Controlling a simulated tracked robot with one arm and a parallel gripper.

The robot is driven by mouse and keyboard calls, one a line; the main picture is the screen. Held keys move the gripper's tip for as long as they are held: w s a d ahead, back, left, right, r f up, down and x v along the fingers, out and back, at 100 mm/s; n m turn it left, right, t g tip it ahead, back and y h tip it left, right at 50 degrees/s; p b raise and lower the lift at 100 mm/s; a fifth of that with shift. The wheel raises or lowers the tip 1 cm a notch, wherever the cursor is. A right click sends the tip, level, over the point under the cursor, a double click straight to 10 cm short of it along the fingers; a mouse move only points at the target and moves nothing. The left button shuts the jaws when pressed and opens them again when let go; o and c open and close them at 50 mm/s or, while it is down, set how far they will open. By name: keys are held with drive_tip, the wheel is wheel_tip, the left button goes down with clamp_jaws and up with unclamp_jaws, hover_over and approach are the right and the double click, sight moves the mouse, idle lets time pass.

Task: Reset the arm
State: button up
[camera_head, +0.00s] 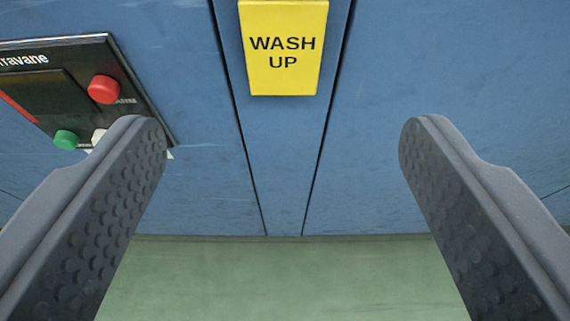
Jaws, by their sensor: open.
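My gripper (283,135) is open and empty. Its two grey fingers with bumpy inner pads come up from the lower left and lower right of the view, with a wide gap between them. Beyond the gap is a blue panelled front (380,150) with dark vertical seams. The fingers appear apart from it, though the exact distance is hard to tell. The rest of the arm is out of view.
A yellow "WASH UP" sign (284,80) is on the blue front at top centre. A black control panel (75,50) at upper left has a red button (104,89) and a green button (66,139); the left finger partly covers a white one. Green floor (280,280) below looks clear.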

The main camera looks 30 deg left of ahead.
drive_tip(key=w+d+r+m+t+h, duration=0.15)
drive_tip(key=d+r, duration=0.25)
drive_tip(key=r, duration=0.9)
drive_tip(key=w+d+r+m+t+h+p, duration=0.1)
drive_tip(key=w+d+r+h, duration=0.25)
drive_tip(key=r, duration=0.85)
drive_tip(key=w+d+r+m+t+h, duration=0.15)
drive_tip(key=d+r, duration=0.35)
drive_tip(key=r, duration=0.8)
drive_tip(key=s+d+r+m+h, duration=0.15)
drive_tip(key=s+r, duration=0.25)
drive_tip(key=r, duration=0.5)
drive_tip(key=s+d+r, duration=0.2)
drive_tip(key=s+r, duration=0.1)
drive_tip(key=r, duration=0.5)
drive_tip(key=s+d+r+m+p, duration=0.1)
drive_tip(key=s+r, duration=1.4)
drive_tip(key=shift+s+y, duration=0.15)
drive_tip(key=shift+y, duration=0.15)
drive_tip(key=shift+r, duration=0.1)
